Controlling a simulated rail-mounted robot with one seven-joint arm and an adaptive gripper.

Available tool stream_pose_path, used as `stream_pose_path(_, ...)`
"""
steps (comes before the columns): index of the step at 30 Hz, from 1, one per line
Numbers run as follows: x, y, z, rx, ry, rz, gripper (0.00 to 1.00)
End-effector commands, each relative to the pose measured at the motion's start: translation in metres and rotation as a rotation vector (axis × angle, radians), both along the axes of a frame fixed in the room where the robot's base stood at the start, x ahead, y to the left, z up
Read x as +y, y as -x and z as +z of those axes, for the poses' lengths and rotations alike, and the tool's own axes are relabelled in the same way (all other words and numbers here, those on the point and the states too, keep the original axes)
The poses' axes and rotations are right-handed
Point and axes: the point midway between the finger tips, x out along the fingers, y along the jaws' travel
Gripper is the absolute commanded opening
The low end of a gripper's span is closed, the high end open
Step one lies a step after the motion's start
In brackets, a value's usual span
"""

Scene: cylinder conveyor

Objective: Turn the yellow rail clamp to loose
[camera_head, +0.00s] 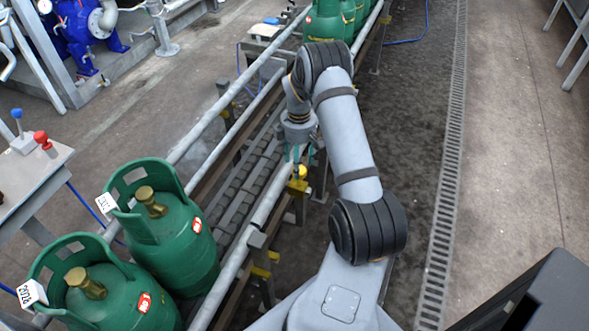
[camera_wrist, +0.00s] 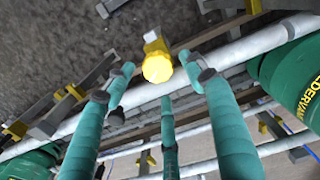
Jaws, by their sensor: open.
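The yellow rail clamp (camera_head: 298,182) sits on the near rail of the conveyor, just below my gripper (camera_head: 297,150) in the head view. In the wrist view its round yellow knob (camera_wrist: 157,67) faces the camera, with a pale end piece above it. My gripper (camera_wrist: 158,92) is open, its teal fingers spread with tips to the left, right and below the knob in the picture. No finger clearly touches the knob. I cannot tell from these views how tight the clamp is.
Green gas cylinders (camera_head: 178,240) stand on the conveyor at lower left, and more (camera_head: 328,20) at the far end. The grey rail (camera_head: 262,190) runs beneath my gripper. Another yellow fitting (camera_head: 262,271) is nearer. The conveyor between the cylinders is empty.

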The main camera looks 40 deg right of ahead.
Motion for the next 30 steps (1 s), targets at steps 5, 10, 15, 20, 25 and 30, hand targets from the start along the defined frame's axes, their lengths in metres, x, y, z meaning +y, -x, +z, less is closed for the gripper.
stream_pose_path(5,0.000,0.000,-0.024,0.001,0.001,0.001,0.55)
stream_pose_path(10,0.000,0.000,-0.031,-0.001,0.001,0.001,0.55)
stream_pose_path(15,0.000,-0.001,-0.032,-0.001,0.001,0.001,0.55)
stream_pose_path(20,0.000,0.000,-0.032,-0.001,0.001,0.001,0.50)
stream_pose_path(25,0.000,0.000,-0.032,-0.001,0.001,0.001,0.40)
stream_pose_path(30,0.000,0.000,-0.031,-0.001,0.001,0.001,0.30)
